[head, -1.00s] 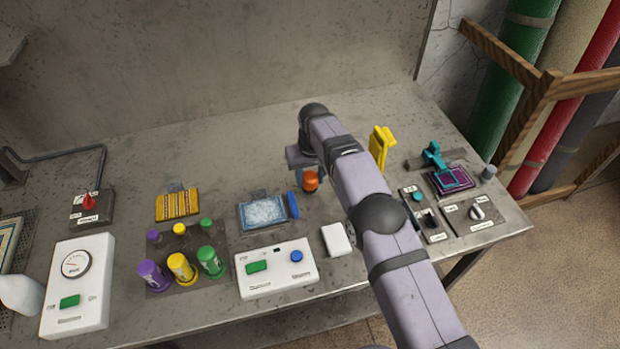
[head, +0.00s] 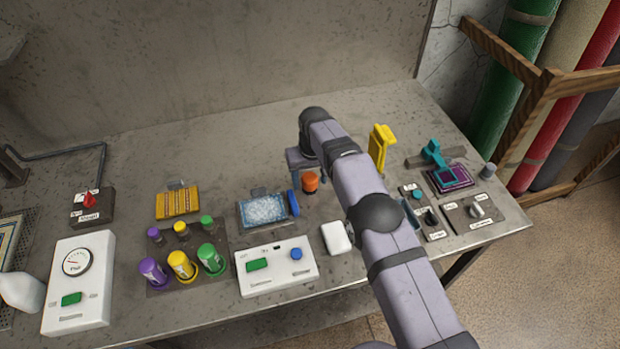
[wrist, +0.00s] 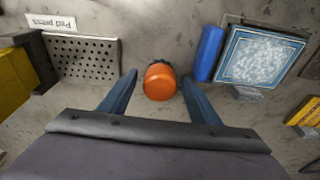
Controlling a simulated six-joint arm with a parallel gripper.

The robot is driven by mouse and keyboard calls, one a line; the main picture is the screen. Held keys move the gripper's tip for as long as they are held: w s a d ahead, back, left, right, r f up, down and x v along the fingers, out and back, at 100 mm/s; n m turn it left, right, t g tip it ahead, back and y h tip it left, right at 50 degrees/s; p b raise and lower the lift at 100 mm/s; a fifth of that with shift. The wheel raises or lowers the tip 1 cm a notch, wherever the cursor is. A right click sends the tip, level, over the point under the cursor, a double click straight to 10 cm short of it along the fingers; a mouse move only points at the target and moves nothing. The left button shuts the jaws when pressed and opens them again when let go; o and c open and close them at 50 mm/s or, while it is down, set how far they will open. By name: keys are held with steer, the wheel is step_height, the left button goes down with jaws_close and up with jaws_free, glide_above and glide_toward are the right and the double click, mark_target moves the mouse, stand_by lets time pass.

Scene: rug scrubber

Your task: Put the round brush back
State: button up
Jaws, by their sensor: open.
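The round brush shows as an orange knob (head: 310,181) standing upright on the table, just in front of my gripper (head: 300,178). In the wrist view the orange knob (wrist: 160,82) has a dark base at its far side. My gripper (wrist: 158,88) is open, with a blue finger on each side of the knob. I see gaps between both fingers and the knob. In the head view my arm partly hides the gripper. A blue bar-shaped thing (wrist: 207,52) lies close beyond the right finger, against a blue-framed soapy rug tray (wrist: 253,56).
A perforated plate labelled Pad press (wrist: 85,55) lies left in the wrist view. In the head view, a yellow upright tool (head: 380,148) and a teal tool (head: 434,155) stand to the right. A white control box (head: 277,267) and coloured bottles (head: 181,265) are nearer the front.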

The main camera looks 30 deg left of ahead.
mark_target(312, 182)
step_height(312, 182, up, 12)
steer(key=s+d+b, duration=0.1)
steer(key=b, duration=0.2)
steer(key=shift+s, duration=0.15)
steer(key=shift+d+r, duration=0.1)
steer(key=w+d+r+m, duration=0.15)
steer(key=d+m, duration=0.25)
steer(key=d, duration=2.1)
steer(key=s+d+f+m, duration=0.2)
steer(key=s+d, duration=0.8)
steer(key=s, duration=0.1)
steer(key=s+d+f+m+g+h, duration=0.1)
steer(key=s+d+f+m, duration=0.1)
steer(key=s+d, duration=0.7)
steer(key=shift+s+d+f+m, duration=0.35)
steer(key=shift+s+f, duration=0.35)
steer(key=shift+s, duration=0.5)
